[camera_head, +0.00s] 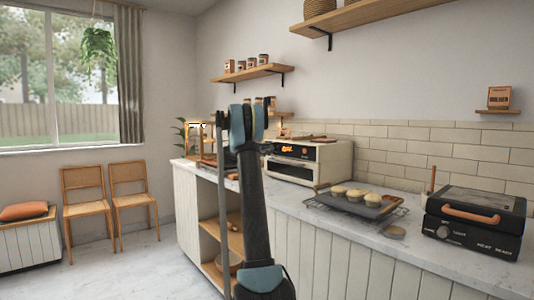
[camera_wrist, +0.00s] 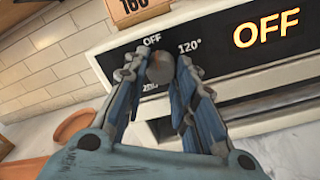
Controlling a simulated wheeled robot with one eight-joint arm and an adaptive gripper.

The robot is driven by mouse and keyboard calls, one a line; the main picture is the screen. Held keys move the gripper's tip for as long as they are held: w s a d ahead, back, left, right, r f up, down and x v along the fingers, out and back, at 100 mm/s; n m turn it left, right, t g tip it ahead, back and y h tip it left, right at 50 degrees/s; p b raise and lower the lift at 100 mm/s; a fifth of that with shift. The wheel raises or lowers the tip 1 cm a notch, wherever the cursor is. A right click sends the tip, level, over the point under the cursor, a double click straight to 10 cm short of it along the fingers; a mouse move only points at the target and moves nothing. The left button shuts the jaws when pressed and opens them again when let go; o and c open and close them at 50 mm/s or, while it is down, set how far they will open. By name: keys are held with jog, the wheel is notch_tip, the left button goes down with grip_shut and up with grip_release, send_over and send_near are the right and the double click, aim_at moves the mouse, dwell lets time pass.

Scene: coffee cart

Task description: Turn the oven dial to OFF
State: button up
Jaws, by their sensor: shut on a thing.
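The oven (camera_head: 310,158) is a cream box on the counter, with a black control panel and a glass front. Its round dial (camera_wrist: 160,68) is brown-grey and sits on the black panel. The label OFF is printed above the dial and 120° to its right; a label below is partly covered by my fingers. The lit display (camera_wrist: 266,28) reads OFF in orange. My gripper (camera_wrist: 163,72) is shut on the dial, a finger on either side. The dial's pointer mark cannot be made out. In the camera_head view my arm hides the dial.
A tray of muffins (camera_head: 352,197) on a rack stands right of the oven. A black grill (camera_head: 474,222) with a wooden handle stands further right on the counter (camera_head: 400,262). Wooden shelves hang above. Two chairs (camera_head: 84,195) stand at the left, with clear floor before them.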

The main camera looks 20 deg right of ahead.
jog(key=o, duration=0.9)
jog(key=shift+w+a, duration=0.1)
jog(key=shift+w, duration=0.05)
jog(key=shift+o, duration=0.8)
jog(key=v, duration=1.2)
jog(key=shift+f, duration=0.1)
